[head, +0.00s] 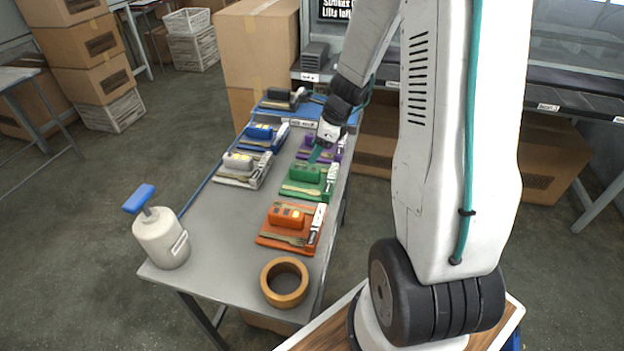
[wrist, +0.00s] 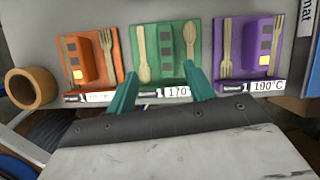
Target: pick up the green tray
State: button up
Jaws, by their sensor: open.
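The green tray (head: 300,192) lies on the grey table between the orange tray and the purple tray. In the wrist view the green tray (wrist: 155,68) holds a green block, two wooden utensils and a white label strip reading 170. My gripper (head: 318,152) is above the tray's far side in the head view. In the wrist view my gripper (wrist: 160,88) has its two teal fingers apart, on either side of the label edge of the green tray, with nothing held. Whether the fingers touch the tray cannot be told.
The orange tray (head: 262,240) and purple tray (head: 335,158) flank it closely. White (head: 225,178), blue (head: 250,143) and dark (head: 278,100) sets lie nearby. A tape roll (head: 266,285) and a blue-handled canister (head: 158,240) stand at the near end. The table's middle is bare.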

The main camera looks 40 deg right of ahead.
aim_at(313, 170)
jog(key=shift+w+d+f+m, duration=0.1)
jog(key=shift+d+f+m, duration=0.3)
jog(key=shift+f, duration=0.2)
jog(key=shift+w+d+f+m, duration=0.1)
jog(key=shift+d+f+m, duration=0.3)
jog(key=shift+f, duration=0.2)
jog(key=x, duration=0.5)
jog(key=s+x, duration=0.1)
jog(key=x, duration=0.1)
jog(key=shift+d+f, duration=0.1)
jog(key=shift+f, duration=0.35)
grip_shut()
